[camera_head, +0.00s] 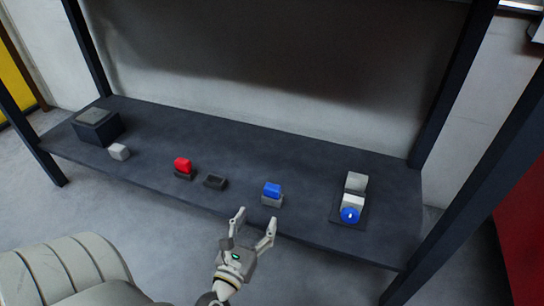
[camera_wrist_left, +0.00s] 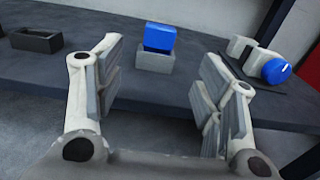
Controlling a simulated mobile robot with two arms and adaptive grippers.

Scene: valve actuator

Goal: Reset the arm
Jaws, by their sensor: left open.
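My left gripper (camera_head: 253,228) is open and empty in front of the shelf's front edge. In the left wrist view its two fingers (camera_wrist_left: 160,90) stand wide apart with a blue block (camera_wrist_left: 160,37) in a grey holder (camera_wrist_left: 154,61) beyond the gap, not touched. In the head view this blue block (camera_head: 272,190) sits in its holder just beyond the fingertips. To the right is a valve actuator (camera_head: 353,203), a white body with a round blue knob (camera_head: 350,215) on a dark plate; the knob also shows in the left wrist view (camera_wrist_left: 276,71). My right gripper is not in view.
The dark shelf (camera_head: 230,150) also holds a red block (camera_head: 183,165) in a holder, an empty dark holder (camera_head: 215,182), a small white block (camera_head: 119,152) and a dark box (camera_head: 97,126). Dark posts (camera_head: 455,85) stand at the shelf's ends. The shelf's back part is clear.

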